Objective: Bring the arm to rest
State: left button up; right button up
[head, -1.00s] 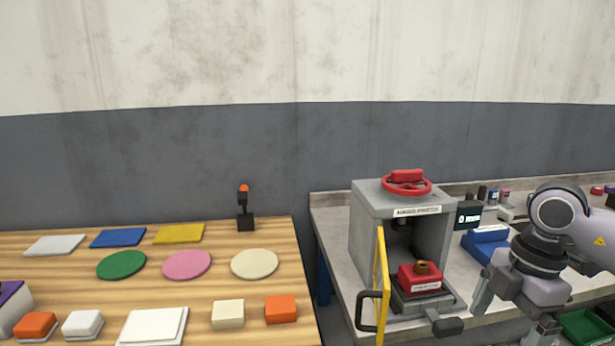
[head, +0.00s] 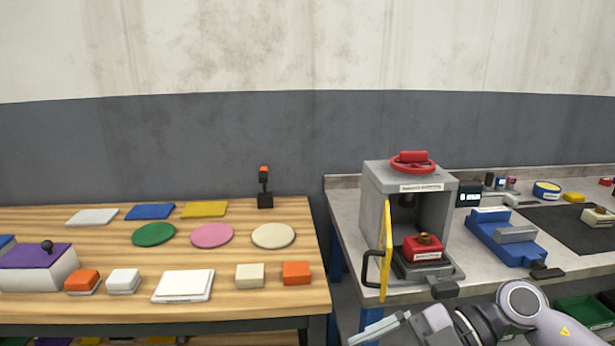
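My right arm comes in at the lower right of the head view, below the front edge of the grey workbench (head: 460,284). My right gripper (head: 362,335) points left at the bottom edge, in front of the gap between the two tables. It is partly cut off, and I cannot tell whether its fingers are open or shut. I see nothing held in it. My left gripper is not in view.
A grey press box (head: 375,205) with a red handwheel (head: 413,166), an open yellow door (head: 386,258) and a red block (head: 423,248) stands on the workbench. A blue vise-like fixture (head: 500,245) is beside it. The wooden table (head: 220,313) holds coloured plates and blocks.

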jog(key=w+a+r+m+t+y, duration=0.2)
jog(key=a+m+t+y, duration=0.1)
jog(key=m+t+y, duration=0.4)
jog(key=w+d+f+m+t+h, duration=0.3)
jog(key=d+f+m+t+h, duration=0.2)
jog(key=f+m+t+h, duration=0.5)
jog(key=s+d+f+m+h, duration=0.5)
jog(key=d+f+h, duration=0.1)
jog(key=f, duration=0.4)
jog(key=s+d+f+m+g+h, duration=0.1)
jog(key=s+f+g, duration=0.3)
jog(key=s+f, duration=0.5)
jog(key=shift+d+g+h, duration=0.3)
jog(key=shift+d+h, duration=0.1)
